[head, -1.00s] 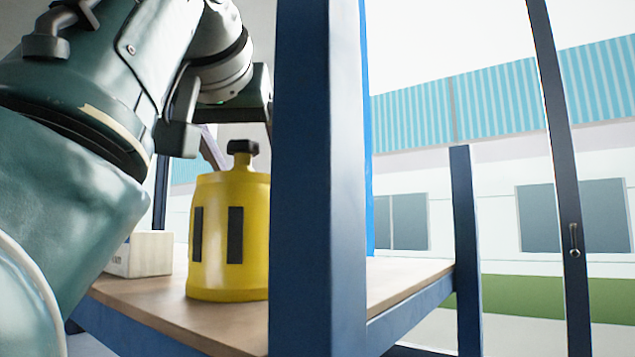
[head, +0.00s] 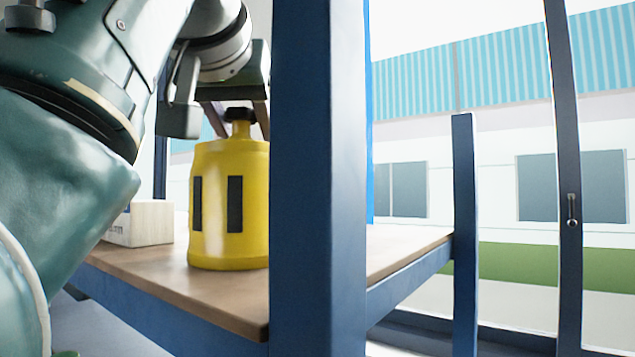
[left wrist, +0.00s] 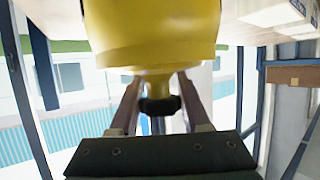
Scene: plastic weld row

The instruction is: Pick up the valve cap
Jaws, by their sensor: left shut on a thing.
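The valve cap (head: 215,220) is a yellow, rounded body with two dark upright slots, a narrow neck and a black knob on top. It stands upright on the wooden bench top (head: 150,268), its right side hidden by a blue post. My left gripper (head: 238,118) is above it, pointing down, with its fingers on either side of the neck and knob. In the left wrist view, the valve cap (left wrist: 155,30) shows upside down, and my left gripper (left wrist: 158,88) is shut on its neck. My right gripper is not in view.
A thick blue post (head: 318,180) stands in front, close to the valve cap's right side. A small pale box (head: 150,222) sits on the bench to the left. Bench top to the right of the post looks clear. A window wall stands behind.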

